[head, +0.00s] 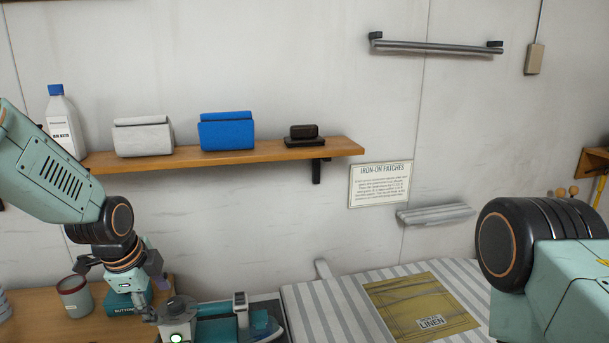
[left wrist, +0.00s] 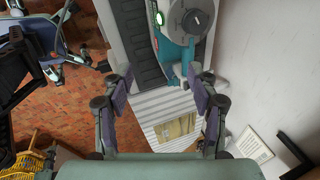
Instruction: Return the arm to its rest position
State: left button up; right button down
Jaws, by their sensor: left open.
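My left arm comes in from the left in the head view, bent down over the wooden side table.
A wooden shelf (head: 270,152) holds a white bottle (head: 64,125), a white pouch (head: 143,137), a blue pouch (head: 226,131) and a dark block (head: 303,133). A cup (head: 74,297) stands left of the gripper. A striped board (head: 335,305) bears a linen patch (head: 420,304).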

pick_arm(q)
jog(key=s+d+f+n+b, duration=0.2)
jog(key=s+f+n+b, duration=0.4)
jog(key=f, duration=0.7)
jog(key=s+d+f+n+b, duration=0.35)
jog(key=s+f+n, duration=0.45)
jog(key=f, duration=0.5)
jog(key=s+f+n+g+b, duration=0.3)
jog(key=s+f+b, duration=0.9)
jog(key=s+f, duration=0.7)
jog(key=s, duration=0.3)
jog(key=shift+s+f+g+y+b, duration=0.35)
jog(key=shift+f+g+y, duration=0.05)
jog(key=shift+w, duration=0.1)
